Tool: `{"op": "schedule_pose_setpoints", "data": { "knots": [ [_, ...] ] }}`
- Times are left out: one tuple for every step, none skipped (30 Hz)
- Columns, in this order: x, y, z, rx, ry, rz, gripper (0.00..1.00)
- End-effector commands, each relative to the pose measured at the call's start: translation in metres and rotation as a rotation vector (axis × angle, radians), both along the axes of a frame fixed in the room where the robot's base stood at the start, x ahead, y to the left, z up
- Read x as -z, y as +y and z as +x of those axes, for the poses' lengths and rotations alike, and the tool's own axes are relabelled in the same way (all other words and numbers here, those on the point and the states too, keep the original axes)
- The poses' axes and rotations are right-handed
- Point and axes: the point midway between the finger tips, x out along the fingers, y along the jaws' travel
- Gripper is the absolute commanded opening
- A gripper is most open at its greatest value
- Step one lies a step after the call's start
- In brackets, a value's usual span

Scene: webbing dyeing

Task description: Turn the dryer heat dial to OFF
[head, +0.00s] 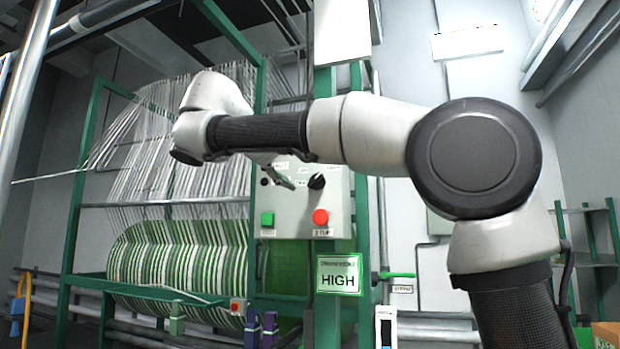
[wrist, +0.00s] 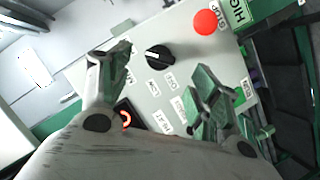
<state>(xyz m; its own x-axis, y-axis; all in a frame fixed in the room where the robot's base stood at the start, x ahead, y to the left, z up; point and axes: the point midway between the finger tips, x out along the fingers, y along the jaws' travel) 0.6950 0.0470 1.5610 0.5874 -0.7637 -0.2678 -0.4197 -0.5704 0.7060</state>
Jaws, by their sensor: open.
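The heat dial (wrist: 160,58) is a round black knob on the grey control box (head: 293,225). In the wrist view the dial appears beyond the gap between the fingertips; I see no contact. In the head view my gripper (head: 285,178) is in front of the box, left of the dial.
A red button (head: 320,217) sits below the dial and a green button (head: 267,219) lower left. A glowing red indicator (wrist: 126,118) shows on the box. A sign reading HIGH (head: 339,277) hangs below. Green-framed webbing machinery (head: 165,250) stands to the left.

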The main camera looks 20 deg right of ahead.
Motion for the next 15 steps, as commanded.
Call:
{"op": "schedule_pose_setpoints", "data": {
  "knots": [
    [0.002,-0.009,0.005,0.003,0.001,0.0,0.62],
    [0.004,-0.013,0.008,0.003,0.001,0.0,0.62],
    [0.006,-0.018,0.012,0.004,0.002,0.0,0.62],
    [0.007,-0.022,0.015,0.003,0.002,0.0,0.62],
    [0.008,-0.026,0.018,0.002,0.002,0.001,0.62],
    [0.01,-0.03,0.021,0.002,0.002,0.001,0.62],
    [0.011,-0.032,0.024,0.002,0.003,0.0,0.62],
    [0.012,-0.035,0.026,0.001,0.004,0.001,0.62],
    [0.013,-0.038,0.028,0.001,0.004,0.001,0.62],
    [0.014,-0.039,0.029,0.0,0.003,0.0,0.62],
    [0.014,-0.04,0.031,-0.001,0.003,0.001,0.62],
    [0.015,-0.042,0.032,-0.002,0.003,0.001,0.62],
    [0.015,-0.042,0.032,-0.002,0.003,0.001,0.62],
    [0.015,-0.043,0.032,-0.002,0.003,0.001,0.62],
    [0.015,-0.043,0.033,-0.002,0.003,0.001,0.62]
  ]
}}
